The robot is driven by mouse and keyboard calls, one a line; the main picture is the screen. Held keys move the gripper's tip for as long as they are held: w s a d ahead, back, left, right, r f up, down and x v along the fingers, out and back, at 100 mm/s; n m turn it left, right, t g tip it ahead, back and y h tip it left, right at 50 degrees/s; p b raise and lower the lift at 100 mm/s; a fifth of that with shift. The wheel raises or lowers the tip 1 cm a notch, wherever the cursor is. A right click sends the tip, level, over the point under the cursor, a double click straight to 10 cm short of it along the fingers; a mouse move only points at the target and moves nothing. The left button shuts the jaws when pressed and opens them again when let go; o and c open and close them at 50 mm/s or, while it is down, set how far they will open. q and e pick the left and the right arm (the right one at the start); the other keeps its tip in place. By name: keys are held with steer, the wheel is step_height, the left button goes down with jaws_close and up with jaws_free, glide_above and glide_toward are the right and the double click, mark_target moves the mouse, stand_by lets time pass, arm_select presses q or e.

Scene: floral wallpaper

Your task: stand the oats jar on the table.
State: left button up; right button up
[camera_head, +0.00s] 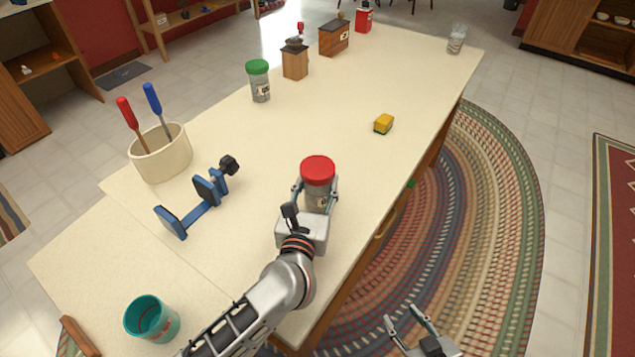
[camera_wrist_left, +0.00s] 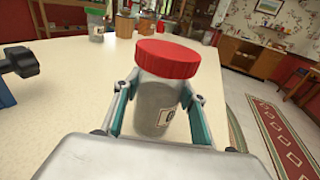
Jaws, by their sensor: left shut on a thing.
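The oats jar (camera_head: 317,172) is a grey see-through jar with a red lid and a pale label; part of an "O" shows on the label in the left wrist view (camera_wrist_left: 158,102). My left gripper (camera_head: 316,187) is shut on the jar, one finger on each side of its body. The jar looks close to upright over the table (camera_head: 250,215). Its base is hidden behind the gripper in the head view, so I cannot tell whether it touches the tabletop. My right gripper (camera_head: 405,316) is open and empty, low beyond the table's right edge, over the rug.
A green-lidded jar (camera_head: 260,86), wooden grinders (camera_head: 295,63), a crock (camera_head: 162,157) with screwdrivers, a blue clamp (camera_head: 203,197) and a teal cup (camera_head: 150,320) stand on the table. The table around the sponge is clear.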

arm_select(q)
steer(key=o, duration=1.2)
steer(key=shift+f, duration=0.15)
steer(key=shift+r, duration=0.3)
steer(key=v, duration=1.1)
steer(key=shift+s+f, duration=0.15)
steer(key=shift+f, duration=0.1)
steer(key=shift+s+a, duration=0.1)
steer(key=shift+s, duration=0.25)
